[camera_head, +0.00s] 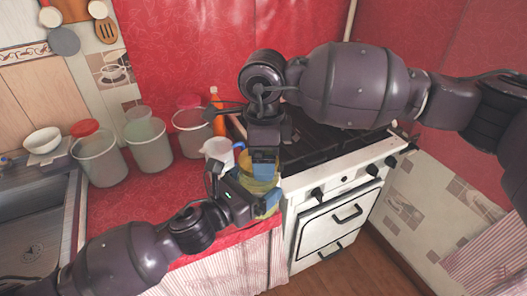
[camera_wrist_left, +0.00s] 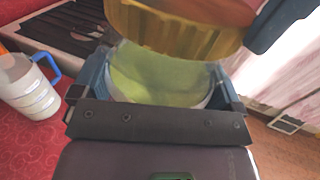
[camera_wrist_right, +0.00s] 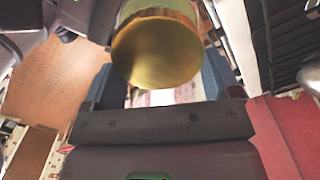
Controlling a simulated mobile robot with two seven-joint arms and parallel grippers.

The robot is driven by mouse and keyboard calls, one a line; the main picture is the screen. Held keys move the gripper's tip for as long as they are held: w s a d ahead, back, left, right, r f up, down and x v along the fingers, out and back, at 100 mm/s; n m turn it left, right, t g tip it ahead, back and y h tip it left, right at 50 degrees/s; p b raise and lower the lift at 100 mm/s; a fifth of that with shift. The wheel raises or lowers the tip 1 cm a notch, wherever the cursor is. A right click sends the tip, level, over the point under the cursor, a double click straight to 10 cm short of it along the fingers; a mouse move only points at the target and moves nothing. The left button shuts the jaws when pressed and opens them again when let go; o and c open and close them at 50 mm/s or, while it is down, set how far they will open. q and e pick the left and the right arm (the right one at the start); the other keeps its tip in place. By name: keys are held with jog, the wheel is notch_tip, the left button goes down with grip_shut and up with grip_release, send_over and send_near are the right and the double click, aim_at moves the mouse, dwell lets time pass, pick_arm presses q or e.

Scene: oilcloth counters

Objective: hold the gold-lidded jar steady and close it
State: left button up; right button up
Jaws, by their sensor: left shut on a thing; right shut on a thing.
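The jar (camera_wrist_left: 155,78) has a clear body with yellow-green contents and stands at the front right of the red counter. My left gripper (camera_head: 258,193) is shut around its body from the side. The gold lid (camera_wrist_left: 180,30) is at the jar's top end. My right gripper (camera_head: 264,160) comes from above and is shut on the lid, whose flat gold face shows in the right wrist view (camera_wrist_right: 157,52). Whether the lid is fully seated cannot be told. In the head view the grippers hide much of the jar and lid.
A white jug with a blue handle (camera_head: 218,151) stands close behind the jar, left of my right gripper. Several clear canisters (camera_head: 148,147) and an orange bottle (camera_head: 216,97) stand farther back. The white stove (camera_head: 330,197) adjoins on the right. A sink (camera_head: 35,225) is far left.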

jog(key=m, duration=0.5)
jog(key=shift+s+a+r, duration=0.1)
jog(key=shift+s, duration=0.15)
jog(key=m, duration=0.5)
jog(key=shift+s+a, duration=0.15)
jog(key=shift+s, duration=0.05)
jog(key=o, duration=0.7)
jog(key=shift+o, duration=0.2)
jog(key=shift+r, duration=2.2)
jog(key=shift+r, duration=0.1)
